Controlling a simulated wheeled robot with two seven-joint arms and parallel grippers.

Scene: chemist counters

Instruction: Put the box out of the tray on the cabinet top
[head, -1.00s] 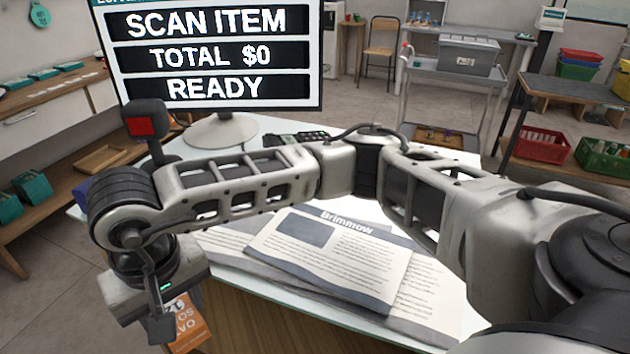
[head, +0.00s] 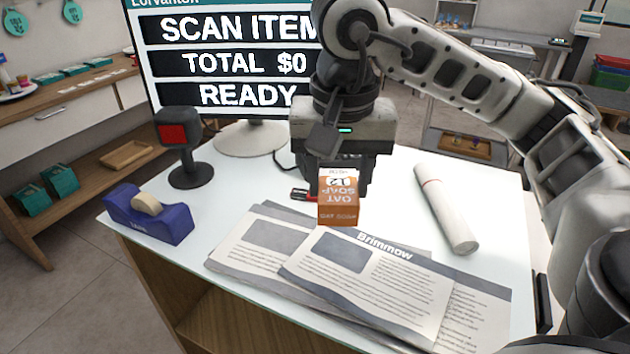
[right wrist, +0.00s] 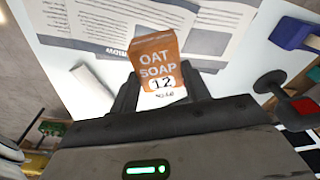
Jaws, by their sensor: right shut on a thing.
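The orange-and-white oat soap box (head: 338,197) is in my right gripper (head: 338,180), over the white cabinet top (head: 400,180) and behind the newspapers. In the right wrist view, the box (right wrist: 158,68) is between the two dark fingers (right wrist: 160,95), with its label facing the camera. My right gripper is shut on it. The box appears held above the surface; its exact height is hard to tell. My left gripper is not in view. I cannot tell which tray the box came from.
Newspapers (head: 370,283) cover the front middle. A purple tape dispenser (head: 150,214) and a scanner (head: 185,150) stand left, the monitor (head: 225,65) behind. A rolled paper (head: 445,208) lies right. Bare surface shows between box and roll. A shallow wooden tray (head: 127,155) is on the left shelf.

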